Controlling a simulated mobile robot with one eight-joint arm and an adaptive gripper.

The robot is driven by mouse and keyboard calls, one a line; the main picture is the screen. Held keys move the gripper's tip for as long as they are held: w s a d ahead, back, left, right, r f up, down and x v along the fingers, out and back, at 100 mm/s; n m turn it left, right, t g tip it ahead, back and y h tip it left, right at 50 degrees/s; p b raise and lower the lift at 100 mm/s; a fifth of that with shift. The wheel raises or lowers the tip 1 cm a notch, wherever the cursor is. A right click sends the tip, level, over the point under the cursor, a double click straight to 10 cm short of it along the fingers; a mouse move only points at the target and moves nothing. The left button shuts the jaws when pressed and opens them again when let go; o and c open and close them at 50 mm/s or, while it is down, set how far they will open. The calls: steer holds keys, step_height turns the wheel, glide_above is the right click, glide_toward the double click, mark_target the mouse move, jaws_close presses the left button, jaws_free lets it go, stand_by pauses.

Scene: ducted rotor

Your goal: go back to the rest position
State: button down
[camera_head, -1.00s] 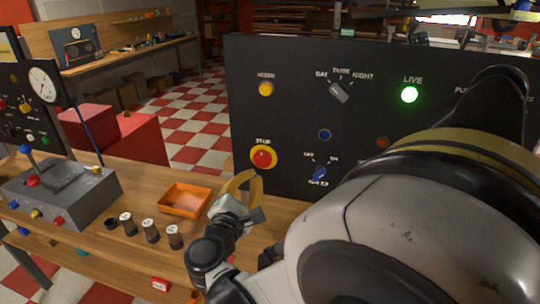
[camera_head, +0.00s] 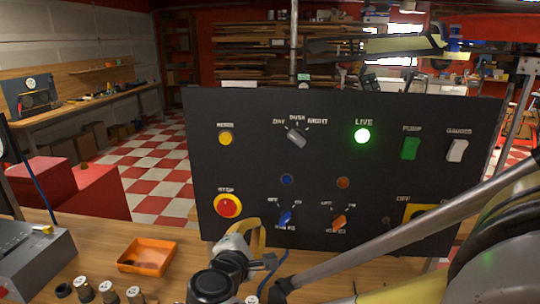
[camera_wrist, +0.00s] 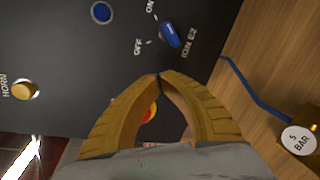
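My gripper (camera_head: 252,230) is in front of the lower left part of the black control panel (camera_head: 330,205), near the red and yellow STOP button (camera_head: 228,205). In the wrist view its two yellow fingers (camera_wrist: 160,77) meet at the tips with nothing held between them. The STOP button shows partly through the gap behind the fingers. The blue OFF/ON switch (camera_wrist: 170,34) is beyond the fingertips, and it also shows in the head view (camera_head: 285,218). The green LIVE lamp (camera_head: 362,136) is lit.
An orange tray (camera_head: 146,256) and several small jars (camera_head: 108,292) are on the wooden bench to the left of my gripper. A grey control box (camera_head: 35,262) is at the far left. My arm covers the panel's lower right. A blue cable (camera_wrist: 250,92) lies near the panel.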

steer(key=s+d+f+m+g, duration=0.1)
steer(key=s+d+m+g, duration=0.25)
steer(key=d, duration=0.55)
steer(key=s+d+m+g, duration=0.2)
steer(key=d+m, duration=0.3)
steer(key=d, duration=0.4)
steer(key=s+d+f+m+g+y, duration=0.1)
steer(key=s+d+m, duration=0.2)
steer(key=s+m, duration=0.3)
steer(key=s+d+f+m+g+y, duration=0.1)
steer(key=s+d+f+m+y, duration=0.1)
steer(key=s+d+m, duration=0.2)
steer(key=s+m, duration=0.3)
steer(key=s, duration=0.2)
